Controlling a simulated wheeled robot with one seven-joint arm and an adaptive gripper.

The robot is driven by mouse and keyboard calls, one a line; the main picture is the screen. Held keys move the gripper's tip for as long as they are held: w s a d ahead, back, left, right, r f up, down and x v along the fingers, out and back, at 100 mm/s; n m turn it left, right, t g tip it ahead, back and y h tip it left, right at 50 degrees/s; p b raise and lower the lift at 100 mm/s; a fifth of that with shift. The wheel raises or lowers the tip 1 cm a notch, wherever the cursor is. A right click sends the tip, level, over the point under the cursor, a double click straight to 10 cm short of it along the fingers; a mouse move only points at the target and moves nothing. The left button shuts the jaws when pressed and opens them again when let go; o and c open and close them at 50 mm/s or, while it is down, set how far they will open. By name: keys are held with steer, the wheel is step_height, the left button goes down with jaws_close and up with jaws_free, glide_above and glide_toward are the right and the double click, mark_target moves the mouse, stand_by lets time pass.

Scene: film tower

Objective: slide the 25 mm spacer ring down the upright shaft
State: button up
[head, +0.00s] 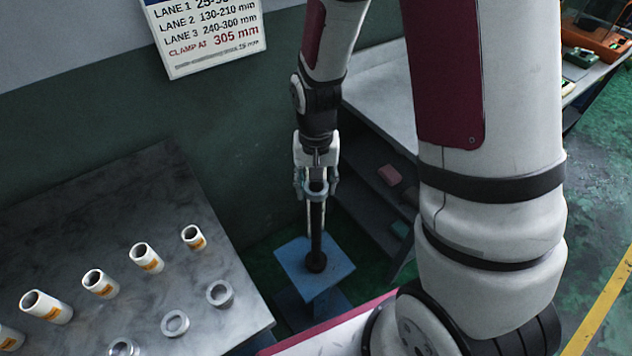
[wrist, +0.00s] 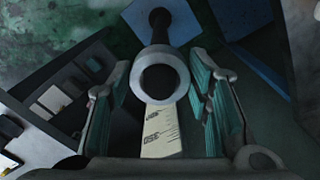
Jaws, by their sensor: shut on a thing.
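The upright shaft (head: 317,234) is dark and stands on a blue plate (head: 288,262). In the wrist view the shaft (wrist: 160,32) runs away from me behind the ring. The grey spacer ring (head: 318,188) is at the shaft's upper end, and it also shows in the wrist view (wrist: 142,80), facing me. My gripper (head: 316,190) is shut on the ring, with teal-padded fingers (wrist: 163,85) on either side of it. The ring's hole looks dark. I cannot tell whether the shaft's tip is inside it or just below.
A grey table (head: 90,225) at left bears several white tubes with orange labels (head: 147,258) and loose grey rings (head: 220,294). A shelved bench (head: 375,110) stands close behind and right of the shaft. A lane sign (head: 205,35) hangs above. A pale marked strip (wrist: 165,132) shows below the ring.

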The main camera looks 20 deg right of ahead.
steer(key=o, duration=1.3)
step_height(320, 180, up, 12)
steer(key=shift+r, duration=0.1)
stand_by(0.3)
steer(key=s+r+n+t, duration=0.1)
steer(key=s+r, duration=0.4)
steer(key=s+r+n+t, duration=0.2)
steer(key=s+r, duration=0.2)
steer(key=r, duration=0.1)
steer(key=s+r+n+t, duration=0.1)
steer(key=s+r+t, duration=0.1)
steer(key=s+r, duration=0.3)
steer(key=shift+s+r+n, duration=0.35)
steer(key=shift+r+n, duration=0.05)
steer(key=shift+r, duration=0.1)
